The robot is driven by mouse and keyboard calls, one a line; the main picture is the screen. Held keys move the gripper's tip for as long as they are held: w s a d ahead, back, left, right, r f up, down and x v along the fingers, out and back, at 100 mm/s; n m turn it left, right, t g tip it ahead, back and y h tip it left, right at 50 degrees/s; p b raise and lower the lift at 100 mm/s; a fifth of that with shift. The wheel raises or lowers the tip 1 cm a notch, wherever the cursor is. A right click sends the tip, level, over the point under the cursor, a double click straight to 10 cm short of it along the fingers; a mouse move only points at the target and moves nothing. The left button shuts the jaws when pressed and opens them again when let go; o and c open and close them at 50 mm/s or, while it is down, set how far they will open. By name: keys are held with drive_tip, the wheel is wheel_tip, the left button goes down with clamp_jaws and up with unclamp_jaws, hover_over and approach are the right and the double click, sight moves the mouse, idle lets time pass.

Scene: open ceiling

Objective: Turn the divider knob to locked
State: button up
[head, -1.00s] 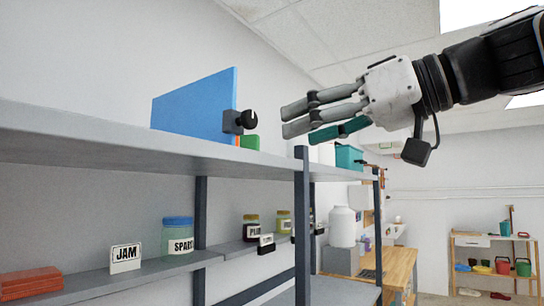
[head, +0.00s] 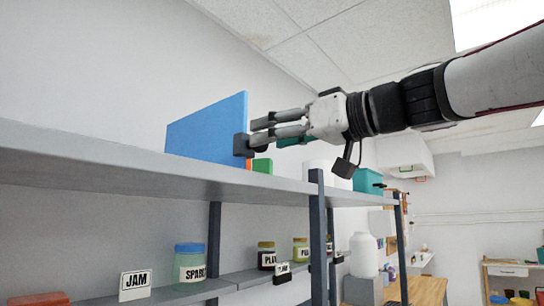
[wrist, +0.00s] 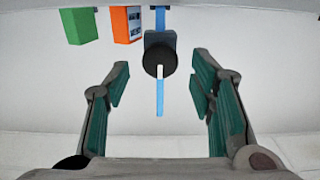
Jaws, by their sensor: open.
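The blue divider (head: 208,130) stands upright on the top shelf in the head view. Its black knob sits on a dark block (head: 241,145) at the divider's near edge. In the wrist view the round black knob (wrist: 160,60) faces me, with a white and light-blue pointer bar running down from its middle. My gripper (wrist: 160,92) is open, with one finger on each side of the pointer and apart from it. In the head view my gripper (head: 258,132) is right at the knob and hides most of it.
A green block (head: 262,166) and an orange box (wrist: 126,24) stand beside the divider on the top shelf (head: 120,160). A teal bin (head: 367,180) is further right. Jars and a JAM card (head: 135,284) stand on the lower shelf.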

drive_tip(key=shift+x, duration=1.25)
drive_tip(key=c, duration=1.1)
drive_tip(key=shift+m, duration=0.3)
drive_tip(key=shift+w+d+f+m+p, duration=0.1)
drive_tip(key=shift+m+p, duration=0.2)
drive_tip(key=shift+m, duration=4)
drive_tip(key=shift+w+d+f+m+p, duration=0.1)
drive_tip(key=shift+m+p, duration=0.15)
drive_tip(key=shift+m, duration=4.05)
